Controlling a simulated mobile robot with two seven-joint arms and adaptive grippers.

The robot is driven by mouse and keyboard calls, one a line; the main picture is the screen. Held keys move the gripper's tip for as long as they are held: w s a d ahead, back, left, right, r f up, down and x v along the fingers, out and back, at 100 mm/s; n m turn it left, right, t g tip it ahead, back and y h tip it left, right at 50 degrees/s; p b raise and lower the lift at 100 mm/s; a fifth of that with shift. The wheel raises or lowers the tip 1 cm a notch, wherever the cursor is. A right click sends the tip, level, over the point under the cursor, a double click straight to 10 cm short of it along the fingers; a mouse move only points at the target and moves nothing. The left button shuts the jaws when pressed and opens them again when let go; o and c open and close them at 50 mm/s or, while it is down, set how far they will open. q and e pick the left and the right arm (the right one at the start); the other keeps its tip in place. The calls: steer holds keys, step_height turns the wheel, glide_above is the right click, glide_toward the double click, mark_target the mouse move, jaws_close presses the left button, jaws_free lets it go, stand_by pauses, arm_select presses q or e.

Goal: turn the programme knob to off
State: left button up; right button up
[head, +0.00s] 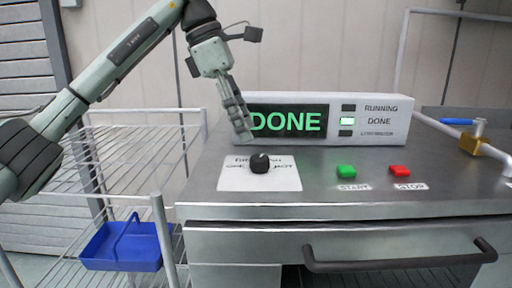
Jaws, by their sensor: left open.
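The black programme knob (259,163) stands on a white label plate (232,181) on the steel machine top. A light mark shows on the knob; the plate's lettering is partly hidden behind it and too blurred to read fully. My left gripper (243,134) is open and empty. It points down just above and behind the knob, a little to its left in the picture, and appears apart from it. It covers the left part of the display (287,121), which reads DONE in green. My right gripper is not in view.
A green START button (346,171) and red STOP button (399,170) sit right of the knob. The DONE lamp (347,121) is lit. A dark handle (400,258) crosses the front. A blue-handled brass valve (471,140) stands right. A wire rack (133,135) holds a blue basket (125,250) at left.

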mark_target(259, 158)
arm_select(q)
steer(key=x, duration=0.6)
steer(key=shift+d+f, duration=0.15)
steer(key=shift+d, duration=0.05)
steer(key=c, duration=1.2)
